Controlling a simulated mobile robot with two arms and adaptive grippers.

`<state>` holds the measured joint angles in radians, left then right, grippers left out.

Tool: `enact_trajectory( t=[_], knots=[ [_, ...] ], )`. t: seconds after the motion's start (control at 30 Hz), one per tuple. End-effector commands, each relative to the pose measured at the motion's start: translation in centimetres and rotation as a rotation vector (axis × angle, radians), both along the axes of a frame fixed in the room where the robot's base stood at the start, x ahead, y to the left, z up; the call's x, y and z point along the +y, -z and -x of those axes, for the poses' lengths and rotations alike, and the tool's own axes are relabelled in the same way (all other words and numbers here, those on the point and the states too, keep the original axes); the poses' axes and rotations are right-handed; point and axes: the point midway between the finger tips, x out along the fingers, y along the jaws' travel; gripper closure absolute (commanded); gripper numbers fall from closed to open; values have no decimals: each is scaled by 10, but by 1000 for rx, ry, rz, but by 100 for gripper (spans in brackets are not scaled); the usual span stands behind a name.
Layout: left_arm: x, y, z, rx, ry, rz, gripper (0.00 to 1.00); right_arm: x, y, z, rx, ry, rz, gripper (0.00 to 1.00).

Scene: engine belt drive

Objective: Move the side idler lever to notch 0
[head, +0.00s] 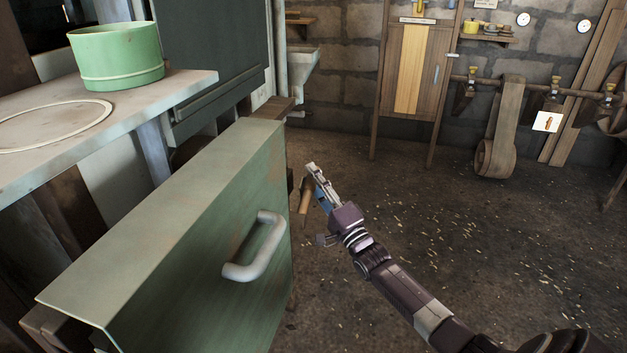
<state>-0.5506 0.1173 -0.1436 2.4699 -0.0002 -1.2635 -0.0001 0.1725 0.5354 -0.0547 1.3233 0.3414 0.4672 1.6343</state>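A brown wooden handle (305,195), which looks like the grip of the side idler lever, shows just past the right edge of the green cover. The rest of the lever and its notches are hidden behind the cover, so I cannot tell which notch it sits in. My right gripper (319,190) is right beside the handle, with its fingers pointing up and left. I cannot tell whether the fingers touch the handle or how far apart they are. My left gripper is not in view.
The green cover (190,225) with a pale pull handle (254,247) stands close on the left. A pale worktop (185,85) carries a green round container (116,56). A wooden cabinet (413,68) and a hanging belt roll (498,130) are by the back wall. The floor (440,215) at right is clear.

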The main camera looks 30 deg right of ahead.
Motion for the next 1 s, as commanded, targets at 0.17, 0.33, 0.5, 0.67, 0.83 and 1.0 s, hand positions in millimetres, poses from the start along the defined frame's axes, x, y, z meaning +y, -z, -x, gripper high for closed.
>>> enact_trajectory(
  t=[0.17, 0.33, 0.5, 0.67, 0.83, 1.0],
  knots=[
    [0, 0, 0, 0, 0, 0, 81, 0, 1, 0, 2, 0, -2, 60],
    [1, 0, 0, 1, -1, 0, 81, -1, 2, 1, 3, 0, -3, 60],
    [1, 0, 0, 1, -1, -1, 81, -1, 8, 14, 4, 0, -3, 60],
    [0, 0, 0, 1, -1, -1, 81, -1, 20, 40, 7, 0, -3, 60],
    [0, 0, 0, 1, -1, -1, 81, -1, 32, 70, 7, 0, -3, 60],
    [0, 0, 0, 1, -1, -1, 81, -2, 41, 94, 5, 0, -3, 60]
  ],
)
